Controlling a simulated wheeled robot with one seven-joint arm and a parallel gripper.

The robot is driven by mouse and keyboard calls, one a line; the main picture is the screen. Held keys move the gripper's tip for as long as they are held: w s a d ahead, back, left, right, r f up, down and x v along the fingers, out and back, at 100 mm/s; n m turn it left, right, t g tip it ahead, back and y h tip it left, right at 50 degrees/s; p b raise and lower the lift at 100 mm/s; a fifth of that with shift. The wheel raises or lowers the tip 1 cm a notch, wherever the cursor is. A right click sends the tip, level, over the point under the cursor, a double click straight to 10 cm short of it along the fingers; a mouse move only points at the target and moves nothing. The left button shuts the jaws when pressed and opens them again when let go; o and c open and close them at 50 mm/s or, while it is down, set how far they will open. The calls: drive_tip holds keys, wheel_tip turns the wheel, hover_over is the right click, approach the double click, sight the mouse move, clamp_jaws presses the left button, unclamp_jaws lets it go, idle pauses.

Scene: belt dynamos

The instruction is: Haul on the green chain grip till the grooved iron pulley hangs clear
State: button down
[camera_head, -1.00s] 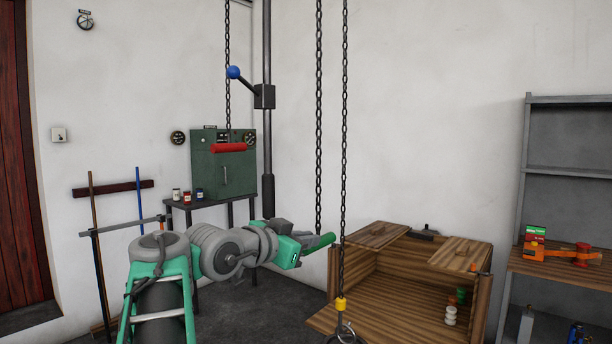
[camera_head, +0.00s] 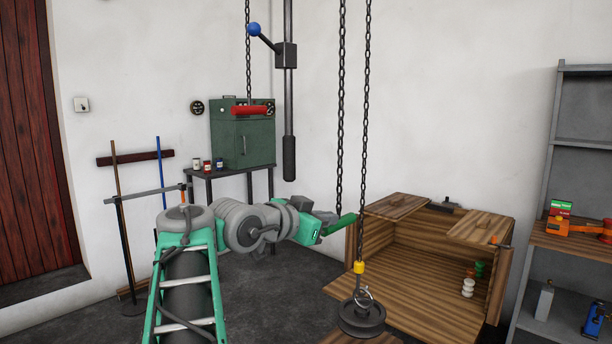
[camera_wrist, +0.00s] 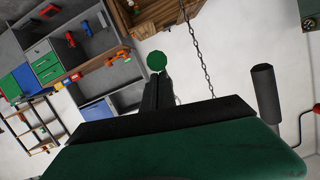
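The green chain grip (camera_head: 342,224) hangs at the lower end of the left of two dark chains, in front of the wooden crate. My gripper (camera_head: 325,219) is at it and looks shut on it. In the wrist view the grip's round green end (camera_wrist: 156,61) shows beyond my dark fingers (camera_wrist: 156,92). The grooved iron pulley (camera_head: 361,319) hangs by a ring and a yellow fitting (camera_head: 358,267) on the right chain. It is low, over a wooden surface (camera_head: 350,339) at the bottom edge; I cannot tell whether they touch.
An open wooden crate (camera_head: 410,287) stands right behind the pulley. A red handle (camera_head: 250,110) hangs on another chain before a green cabinet (camera_head: 243,142). A lever with a blue knob (camera_head: 253,29) is on a post. A grey shelf (camera_head: 578,145) stands at right.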

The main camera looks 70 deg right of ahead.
drive_tip(key=w+a+r, duration=0.2)
drive_tip(key=a+r, duration=0.3)
drive_tip(key=a, duration=0.4)
drive_tip(key=shift+w+a+r+p, duration=0.25)
drive_tip(key=shift+w+a+p, duration=0.05)
drive_tip(key=shift+w+p, duration=0.05)
